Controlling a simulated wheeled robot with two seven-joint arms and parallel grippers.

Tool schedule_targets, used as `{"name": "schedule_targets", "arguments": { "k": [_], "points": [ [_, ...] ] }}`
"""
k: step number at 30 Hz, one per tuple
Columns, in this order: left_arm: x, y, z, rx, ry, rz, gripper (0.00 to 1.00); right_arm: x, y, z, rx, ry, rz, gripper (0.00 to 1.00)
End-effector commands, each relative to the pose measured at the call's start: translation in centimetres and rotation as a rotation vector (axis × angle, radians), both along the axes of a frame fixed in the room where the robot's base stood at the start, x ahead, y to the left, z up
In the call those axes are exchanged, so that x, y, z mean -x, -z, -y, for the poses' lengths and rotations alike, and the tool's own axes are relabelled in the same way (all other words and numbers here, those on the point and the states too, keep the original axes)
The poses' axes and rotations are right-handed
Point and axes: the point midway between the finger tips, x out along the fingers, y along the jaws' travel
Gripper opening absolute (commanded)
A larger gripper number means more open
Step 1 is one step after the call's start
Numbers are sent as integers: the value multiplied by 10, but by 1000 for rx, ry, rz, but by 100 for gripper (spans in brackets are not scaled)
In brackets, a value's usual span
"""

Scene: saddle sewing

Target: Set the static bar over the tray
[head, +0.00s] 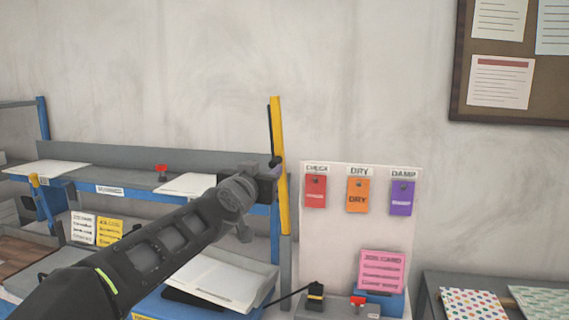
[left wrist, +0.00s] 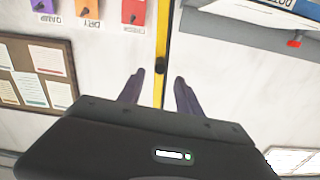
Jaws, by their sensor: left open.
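A yellow upright bar with a black strip, which looks like the static bar (head: 279,140), rises from a grey post beside the shelf. It also shows in the left wrist view (left wrist: 163,30), with a dark knob on it. My left gripper (head: 274,166) is at the bar's middle height. In the left wrist view my left gripper (left wrist: 160,77) is open, its fingers apart with the bar and knob between them; I cannot tell if they touch. A blue tray (head: 180,307) with white sheets lies below, partly hidden by my left arm. My right gripper is not in view.
A grey shelf (head: 110,172) with papers and a red knob runs behind my arm. A white board (head: 335,235) with red, orange and purple tags stands to the right. A pink card (head: 381,271) and a small black-and-yellow device (head: 315,297) sit low before it.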

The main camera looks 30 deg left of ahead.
Motion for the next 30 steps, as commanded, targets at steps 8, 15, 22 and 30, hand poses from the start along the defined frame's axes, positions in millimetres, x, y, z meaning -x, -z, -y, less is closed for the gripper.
{"name": "schedule_targets", "arguments": {
  "k": [8,15,22,30],
  "points": [
    [-1,1,0,1,1,-2,41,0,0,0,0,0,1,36],
    [-19,0,-6,2,2,-3,41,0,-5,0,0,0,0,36],
    [-53,1,-18,2,2,-4,41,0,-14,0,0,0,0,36],
    [-74,1,-26,2,1,-2,41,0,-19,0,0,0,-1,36]
  ]
}}
